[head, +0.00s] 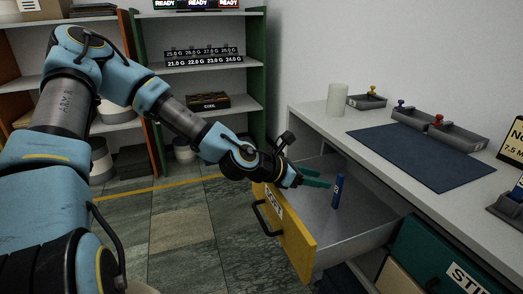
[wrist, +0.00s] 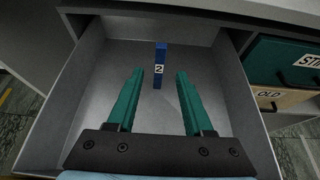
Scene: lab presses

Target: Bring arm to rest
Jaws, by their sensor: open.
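My gripper (head: 316,178) is open, with green fingers over the pulled-out drawer (head: 290,238), which has a yellow front and a label reading something like "SOFT". The blue block (wrist: 160,62) there bears a white label with "2" and is ahead of the fingertips, apart from both. My arm reaches out from the left over the floor to the drawer.
A white counter (head: 310,121) with a dark blue mat (head: 420,155), a pale cylinder (head: 337,98) and small trays (head: 410,117) stands right of the drawer. A green drawer front (head: 430,258) is below it. Shelves (head: 205,65) stand at the back. Floor (head: 190,230) left of the drawer is clear.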

